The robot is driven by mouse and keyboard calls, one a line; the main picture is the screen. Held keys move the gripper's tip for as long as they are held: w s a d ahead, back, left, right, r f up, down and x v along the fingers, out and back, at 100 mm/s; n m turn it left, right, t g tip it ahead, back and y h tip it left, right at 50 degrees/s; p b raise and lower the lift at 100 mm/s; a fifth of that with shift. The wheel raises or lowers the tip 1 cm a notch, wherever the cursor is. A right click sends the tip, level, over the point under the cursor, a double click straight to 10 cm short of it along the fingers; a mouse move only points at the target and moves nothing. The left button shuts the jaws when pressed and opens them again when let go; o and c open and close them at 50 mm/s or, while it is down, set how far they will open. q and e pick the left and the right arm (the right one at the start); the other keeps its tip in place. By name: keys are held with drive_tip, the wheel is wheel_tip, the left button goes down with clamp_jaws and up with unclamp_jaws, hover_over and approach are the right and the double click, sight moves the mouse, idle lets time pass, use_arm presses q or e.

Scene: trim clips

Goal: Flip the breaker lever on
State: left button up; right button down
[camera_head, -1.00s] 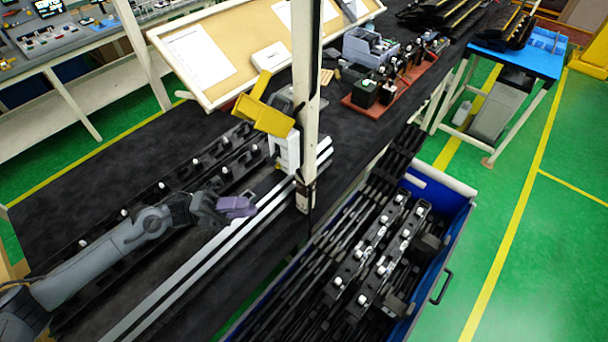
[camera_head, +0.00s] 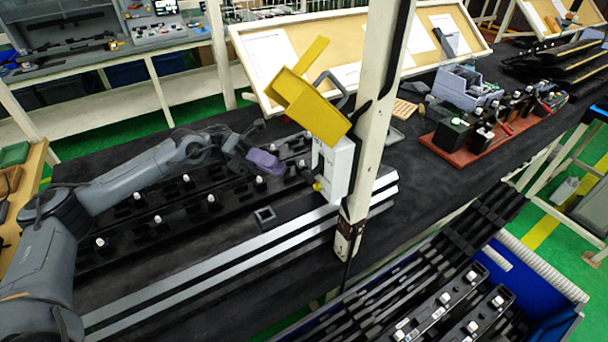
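A white box (camera_head: 338,172) is mounted on the left side of the white post (camera_head: 372,120), with a small yellow part (camera_head: 317,186) low on its left side. I cannot tell for certain which part is the breaker lever. A yellow box-like piece with a raised flap (camera_head: 308,108) sits tilted just above the white box. My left gripper (camera_head: 266,162), with purple fingers, is left of the white box, with a gap between them in the picture. The finger gap is too small to read. My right gripper is not in view.
Black rails with white clips (camera_head: 157,219) lie on the dark table under my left arm. Silver rails (camera_head: 215,262) run along its front. A tilted board (camera_head: 262,58) stands behind. A blue bin (camera_head: 540,272) of black parts is at lower right.

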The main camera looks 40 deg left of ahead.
sight(301, 174)
use_arm(q)
drive_tip(key=p+x, duration=0.1)
drive_tip(key=x, duration=0.7)
drive_tip(key=shift+d, duration=0.35)
drive_tip(key=shift+c, duration=0.3)
clamp_jaws()
